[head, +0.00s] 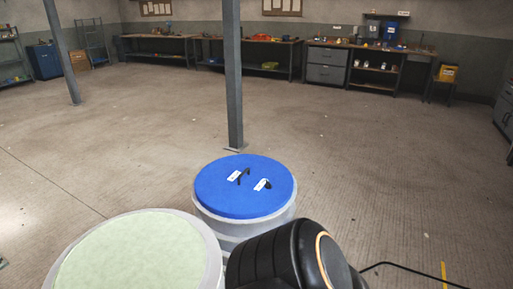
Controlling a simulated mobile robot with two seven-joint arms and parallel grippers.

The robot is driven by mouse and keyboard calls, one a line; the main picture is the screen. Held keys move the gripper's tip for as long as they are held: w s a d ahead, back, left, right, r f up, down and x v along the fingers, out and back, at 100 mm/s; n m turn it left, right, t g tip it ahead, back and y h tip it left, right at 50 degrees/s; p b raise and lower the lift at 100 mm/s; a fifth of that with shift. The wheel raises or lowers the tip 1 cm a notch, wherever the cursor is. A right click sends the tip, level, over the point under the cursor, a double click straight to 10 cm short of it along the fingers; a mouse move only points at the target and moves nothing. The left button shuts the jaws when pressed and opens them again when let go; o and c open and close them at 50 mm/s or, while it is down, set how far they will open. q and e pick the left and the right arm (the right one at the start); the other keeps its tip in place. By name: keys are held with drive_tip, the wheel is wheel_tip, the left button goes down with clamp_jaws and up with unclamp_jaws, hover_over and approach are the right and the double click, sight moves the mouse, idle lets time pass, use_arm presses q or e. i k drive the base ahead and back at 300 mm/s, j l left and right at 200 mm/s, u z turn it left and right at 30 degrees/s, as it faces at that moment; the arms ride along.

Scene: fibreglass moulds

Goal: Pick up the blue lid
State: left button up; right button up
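The blue lid (225,199) is round and flat and lies on top of a light grey round container (211,224) in the middle of the head view. Two small black handles or clips, each with a white tag, show on its top. The container's lower right side is hidden behind a black rounded object. Neither of my grippers shows in the head view, so I cannot see their state or where they are relative to the lid.
A larger round container with a pale green top (130,252) stands close at the lower left. A black ribbed object (278,256) with a gold ring is at the bottom, a black cable running right. A grey post (233,80) stands behind the lid. Open floor (390,170) lies right.

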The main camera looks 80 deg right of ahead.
sight(232, 187)
drive_tip(key=z, duration=2.55)
drive_tip(key=i+l+z, duration=0.1)
drive_tip(key=z, duration=0.85)
drive_tip(key=i, duration=4.05)
drive_tip(key=i+u, duration=0.15)
drive_tip(key=u, duration=0.2)
drive_tip(key=i+l+u, duration=0.1)
drive_tip(key=u, duration=0.3)
drive_tip(key=i+l+u, duration=0.15)
drive_tip(key=u, duration=0.2)
